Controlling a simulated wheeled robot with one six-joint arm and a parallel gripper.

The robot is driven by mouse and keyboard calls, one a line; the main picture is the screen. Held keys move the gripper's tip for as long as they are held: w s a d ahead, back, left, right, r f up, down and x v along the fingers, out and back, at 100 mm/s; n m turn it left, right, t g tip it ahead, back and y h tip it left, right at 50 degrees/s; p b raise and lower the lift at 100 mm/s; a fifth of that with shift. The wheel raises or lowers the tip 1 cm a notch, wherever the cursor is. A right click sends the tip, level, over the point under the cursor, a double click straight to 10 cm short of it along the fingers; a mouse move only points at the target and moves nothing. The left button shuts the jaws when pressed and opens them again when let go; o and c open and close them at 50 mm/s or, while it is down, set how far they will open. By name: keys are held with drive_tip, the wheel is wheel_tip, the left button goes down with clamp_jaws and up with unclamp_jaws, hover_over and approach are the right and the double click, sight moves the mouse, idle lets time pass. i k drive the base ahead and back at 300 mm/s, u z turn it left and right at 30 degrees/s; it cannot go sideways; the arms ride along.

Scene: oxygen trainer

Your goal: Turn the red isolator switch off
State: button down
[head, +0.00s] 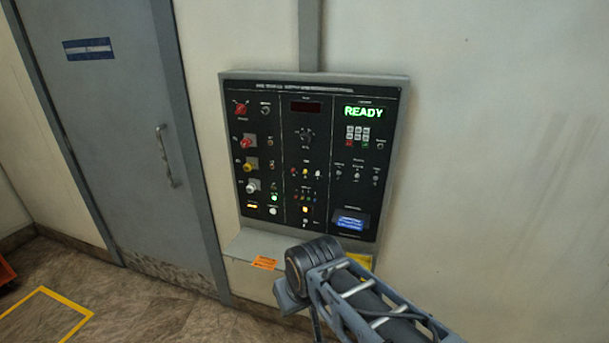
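The black control panel (330,160) in its grey frame is on the wall in the head view. A red rotary switch (240,108) is at its upper left; its small label is too blurred to read. A second red knob (247,142) sits below it, so I cannot tell by label which is the isolator. The exact handle angle of the upper switch is unclear. My arm (350,290) reaches up from the lower right to just below the panel. My gripper's fingers do not show, and nothing covers the red switches.
A yellow knob (250,164) and a white knob (252,187) are below the red ones. The display (363,112) reads READY in green. A grey ledge (250,247) juts out under the panel, partly behind my arm. A grey door (115,130) is at left.

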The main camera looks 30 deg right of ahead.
sight(241, 108)
drive_tip(key=u, duration=1.3)
drive_tip(key=i, duration=1.2)
drive_tip(key=z, duration=1.75)
